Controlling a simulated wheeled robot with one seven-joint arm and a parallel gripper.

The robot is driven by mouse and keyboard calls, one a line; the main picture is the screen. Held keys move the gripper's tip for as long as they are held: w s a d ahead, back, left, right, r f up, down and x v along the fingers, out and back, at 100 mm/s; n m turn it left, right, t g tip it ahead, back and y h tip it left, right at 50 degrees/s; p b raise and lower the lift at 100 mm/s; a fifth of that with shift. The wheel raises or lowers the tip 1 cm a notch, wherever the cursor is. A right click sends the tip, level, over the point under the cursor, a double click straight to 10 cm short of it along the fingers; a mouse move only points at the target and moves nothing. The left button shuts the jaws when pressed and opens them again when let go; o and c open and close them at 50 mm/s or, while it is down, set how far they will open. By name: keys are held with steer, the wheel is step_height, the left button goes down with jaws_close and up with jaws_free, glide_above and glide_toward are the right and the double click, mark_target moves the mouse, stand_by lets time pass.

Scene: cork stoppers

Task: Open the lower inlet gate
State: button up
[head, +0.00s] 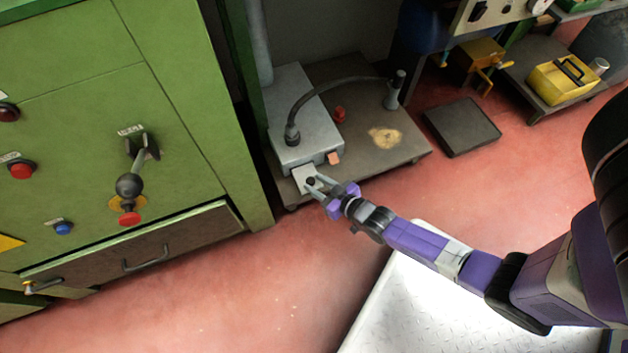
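A pale flat plate (299,174) with a small dark knob (310,181) juts from the front of a grey metal box (293,148) on a low platform. It may be the lower inlet gate, but I cannot read a label on it. My gripper (317,184) is at this plate, with its two grey fingertips on either side of the knob. The view is too small to tell whether the fingers touch the knob or stand apart from it. The fingers and purple gripper body hide part of the plate's right side.
A dark hose (330,88) runs from the box to a post (395,90). The platform (365,155) also bears a red knob (340,114) and spilled granules (385,138). A green cabinet (190,90) stands left. Red floor (270,280) is clear in front.

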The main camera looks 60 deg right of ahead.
steer(key=p+v, duration=0.2)
steer(key=v, duration=0.4)
steer(key=shift+s, duration=0.1)
stand_by(0.4)
